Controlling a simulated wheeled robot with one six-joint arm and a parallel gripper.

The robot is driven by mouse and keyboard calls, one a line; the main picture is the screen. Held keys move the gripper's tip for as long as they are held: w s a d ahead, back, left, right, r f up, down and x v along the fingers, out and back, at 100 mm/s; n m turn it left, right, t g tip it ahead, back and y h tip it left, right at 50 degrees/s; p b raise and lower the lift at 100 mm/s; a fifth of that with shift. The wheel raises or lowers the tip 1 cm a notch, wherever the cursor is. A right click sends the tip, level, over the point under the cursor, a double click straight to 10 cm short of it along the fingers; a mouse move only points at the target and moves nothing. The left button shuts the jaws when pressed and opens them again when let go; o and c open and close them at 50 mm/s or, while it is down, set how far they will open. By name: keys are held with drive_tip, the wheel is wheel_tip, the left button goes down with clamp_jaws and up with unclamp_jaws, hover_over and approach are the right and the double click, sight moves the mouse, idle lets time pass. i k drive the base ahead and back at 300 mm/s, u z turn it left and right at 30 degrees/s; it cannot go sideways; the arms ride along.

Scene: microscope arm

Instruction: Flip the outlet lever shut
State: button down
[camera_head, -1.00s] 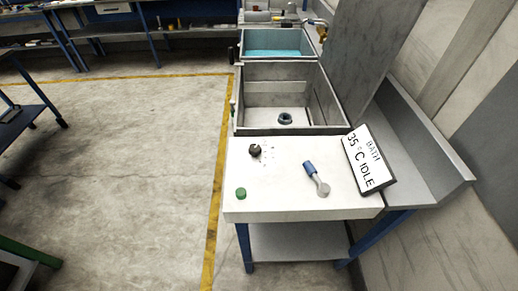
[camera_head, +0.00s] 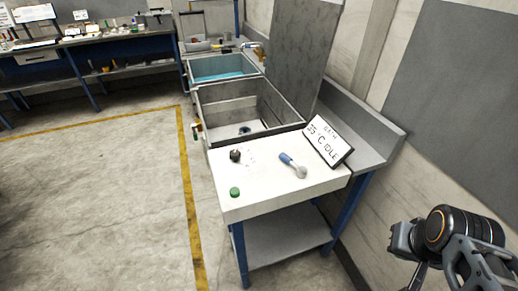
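A lever (camera_head: 293,165) with a blue grip and a pale metal end lies across the white panel top (camera_head: 260,185) of the bath unit; I cannot tell if it is the outlet lever. A small fitting with orange and green parts (camera_head: 197,131) sits on the left outer side of the basin, too small to read its position. My gripper (camera_head: 478,262) is at the lower right, partly cut off by the frame edge, far from the unit.
The panel also carries a black knob (camera_head: 235,155), a green button (camera_head: 235,192) and a sign (camera_head: 328,141) reading BATH 35 °C IDLE. An open basin (camera_head: 245,108) and a blue-water tank (camera_head: 222,67) stand behind. Open floor (camera_head: 95,200) lies left of the yellow line.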

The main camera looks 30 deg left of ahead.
sight(302, 171)
drive_tip(key=u, duration=0.15)
drive_tip(key=i, duration=0.8)
drive_tip(key=u, duration=2.2)
